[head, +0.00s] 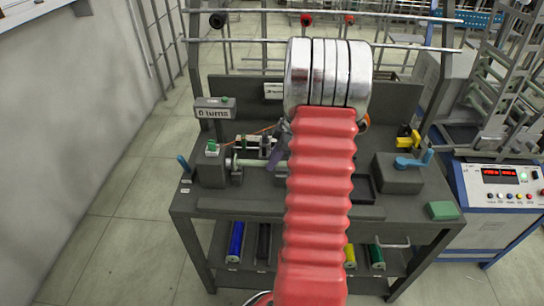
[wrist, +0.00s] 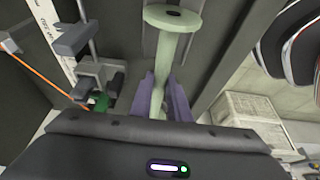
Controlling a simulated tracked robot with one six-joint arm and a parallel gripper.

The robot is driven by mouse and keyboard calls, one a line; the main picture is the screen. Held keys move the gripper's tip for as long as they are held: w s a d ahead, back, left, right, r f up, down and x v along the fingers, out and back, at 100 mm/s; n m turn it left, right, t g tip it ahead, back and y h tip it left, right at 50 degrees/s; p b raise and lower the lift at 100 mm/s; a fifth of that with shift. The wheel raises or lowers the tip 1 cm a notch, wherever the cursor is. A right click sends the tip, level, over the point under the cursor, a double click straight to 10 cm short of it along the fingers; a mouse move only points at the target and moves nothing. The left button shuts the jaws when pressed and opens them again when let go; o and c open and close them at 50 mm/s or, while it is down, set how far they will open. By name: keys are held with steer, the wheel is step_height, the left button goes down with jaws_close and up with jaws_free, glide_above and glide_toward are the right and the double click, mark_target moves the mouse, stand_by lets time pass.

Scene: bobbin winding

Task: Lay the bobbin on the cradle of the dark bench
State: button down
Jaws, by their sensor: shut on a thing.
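The pale green bobbin (wrist: 159,72) is held between the purple fingers of my gripper (wrist: 165,98) in the wrist view. Its round flange points away from the wrist. In the head view its left part (head: 256,163) shows low over the dark bench (head: 245,207), beside one purple finger (head: 277,152). My red-sleeved arm hides the rest of the bobbin and most of the gripper. I cannot pick out the cradle clearly, nor tell whether the bobbin touches anything beneath it.
A "0 turns" counter (head: 214,107) stands at the bench's back left, and an orange wire (wrist: 40,73) runs near the gripper. A dark block with a blue handle (head: 410,162) and a green block (head: 442,210) are on the right. Several coloured rolls lie on the lower shelf.

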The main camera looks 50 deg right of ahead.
steer(key=shift+f, duration=0.25)
steer(key=c, duration=1.6)
jaws_free()
steer(key=v, duration=1.3)
steer(key=shift+s+r, duration=0.1)
steer(key=shift+r, duration=0.25)
